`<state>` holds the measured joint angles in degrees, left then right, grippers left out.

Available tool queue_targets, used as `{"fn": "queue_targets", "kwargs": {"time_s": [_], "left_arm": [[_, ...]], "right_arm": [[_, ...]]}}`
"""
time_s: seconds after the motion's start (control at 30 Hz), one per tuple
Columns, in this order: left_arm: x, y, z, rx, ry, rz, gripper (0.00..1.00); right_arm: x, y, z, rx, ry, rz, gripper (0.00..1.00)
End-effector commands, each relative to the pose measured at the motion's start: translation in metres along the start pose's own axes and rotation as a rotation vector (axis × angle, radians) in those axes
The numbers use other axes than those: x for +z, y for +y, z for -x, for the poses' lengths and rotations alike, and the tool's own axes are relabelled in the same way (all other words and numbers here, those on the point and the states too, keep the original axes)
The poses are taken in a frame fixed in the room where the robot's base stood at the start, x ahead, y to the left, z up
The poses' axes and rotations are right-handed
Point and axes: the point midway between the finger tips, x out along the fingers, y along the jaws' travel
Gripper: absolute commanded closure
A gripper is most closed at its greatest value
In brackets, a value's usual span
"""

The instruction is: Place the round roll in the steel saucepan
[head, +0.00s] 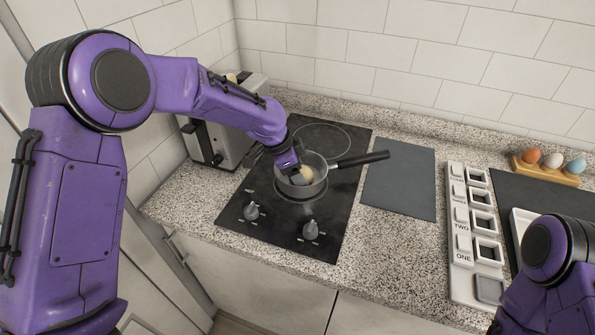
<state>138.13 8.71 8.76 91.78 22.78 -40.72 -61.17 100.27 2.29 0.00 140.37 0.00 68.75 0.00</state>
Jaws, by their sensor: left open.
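The steel saucepan (315,184) stands on the black cooktop, its dark handle (360,159) pointing right. The tan round roll (306,173) is inside the pan, partly hidden by my left gripper. My left gripper (298,179) reaches down into the pan from the upper left, beside the roll. It is open; its fingertips are small and partly hidden, and I cannot tell whether they touch the roll. My right arm shows at the lower right, but its gripper is out of the picture.
The cooktop (265,222) has two knobs at its front. A toaster (205,143) stands at the left, behind my left arm. A bare dark grey board (400,180) lies right of the pan. Farther right are a white labelled panel (459,245) and an egg holder (546,172).

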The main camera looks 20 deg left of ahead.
Motion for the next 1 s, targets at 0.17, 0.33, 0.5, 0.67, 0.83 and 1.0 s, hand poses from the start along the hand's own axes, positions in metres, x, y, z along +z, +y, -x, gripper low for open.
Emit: {"fn": "queue_targets", "kwargs": {"time_s": [0.17, 0.33, 0.5, 0.67, 0.83, 1.0], "left_arm": [[0.003, 0.006, 0.009, 0.019, -0.016, -0.003, 0.24], [0.000, 0.003, 0.056, 0.013, -0.009, -0.002, 0.24], [-0.001, 0.003, 0.099, 0.012, -0.008, -0.002, 0.24], [-0.001, 0.002, 0.121, 0.013, -0.009, -0.002, 0.24], [-0.002, 0.002, 0.127, 0.013, -0.010, -0.001, 0.24], [-0.002, 0.002, 0.126, 0.013, -0.009, -0.001, 0.24]], "right_arm": [[0.000, 0.000, 0.001, 0.000, 0.000, 0.000, 0.57], [0.002, -0.001, -0.005, 0.000, 0.000, 0.000, 0.57], [0.003, -0.001, -0.007, 0.000, 0.000, 0.000, 0.57], [0.003, -0.001, -0.007, 0.000, 0.000, 0.000, 0.57], [0.003, -0.001, -0.007, 0.000, 0.000, 0.000, 0.57], [0.003, -0.001, -0.007, 0.000, 0.000, 0.000, 0.57]]}}
